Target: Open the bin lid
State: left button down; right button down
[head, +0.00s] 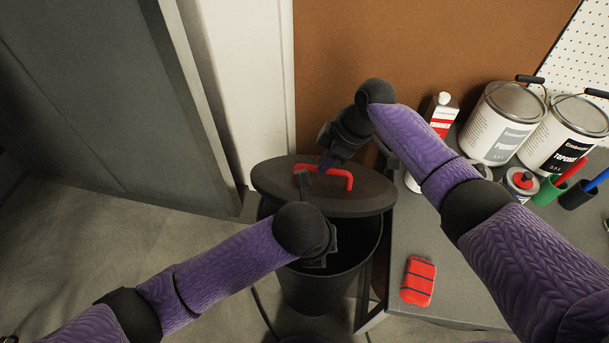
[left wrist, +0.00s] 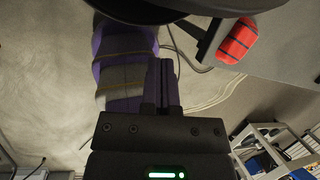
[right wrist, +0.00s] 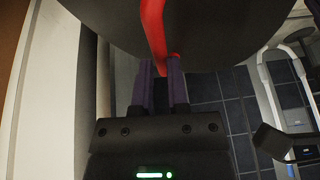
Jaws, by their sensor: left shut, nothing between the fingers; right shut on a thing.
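The black bin (head: 320,285) stands on the floor, its dark inside showing below the raised, tilted round lid (head: 365,203). The lid is apart from the front of the rim; its back edge is hidden. My right gripper (head: 327,166) is shut on the lid's red handle (head: 345,178). In the right wrist view the red handle (right wrist: 153,35) runs to between the fingertips (right wrist: 160,75). My left gripper (head: 318,258) is in front of the bin opening, mostly hidden by its own wrist. In the left wrist view its fingers (left wrist: 163,85) are shut and empty, close to the dark bin.
A workbench (head: 440,275) on the right holds a red case (head: 418,281), paint cans (head: 502,122), a bottle (head: 441,112) and cups (head: 549,190). A grey cabinet (head: 110,90) stands at the left. The floor (head: 80,235) at lower left is clear.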

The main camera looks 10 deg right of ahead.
jog(key=shift+w+d+f, duration=0.1)
jog(key=shift+d+f, duration=0.15)
pick_arm(q)
jog(key=w+a+r+t, duration=0.1)
jog(key=w+r, duration=0.1)
jog(key=r, duration=0.1)
jog(key=w+a+r+m+t, duration=0.1)
jog(key=w+r, duration=0.2)
jog(key=w+a+r+m+t, duration=0.1)
jog(key=w+r, duration=0.1)
jog(key=r, duration=0.1)
jog(key=shift+w+r+t, duration=0.25)
jog(key=shift+r+t, duration=0.05)
jog(key=shift+t, duration=0.1)
jog(key=x, duration=0.9)
jog(key=shift+a+f, duration=0.1)
jog(key=shift+a, duration=0.05)
jog(key=shift+w+d+r, duration=0.25)
jog(key=shift+w+r, duration=0.35)
jog(key=shift+w, duration=0.05)
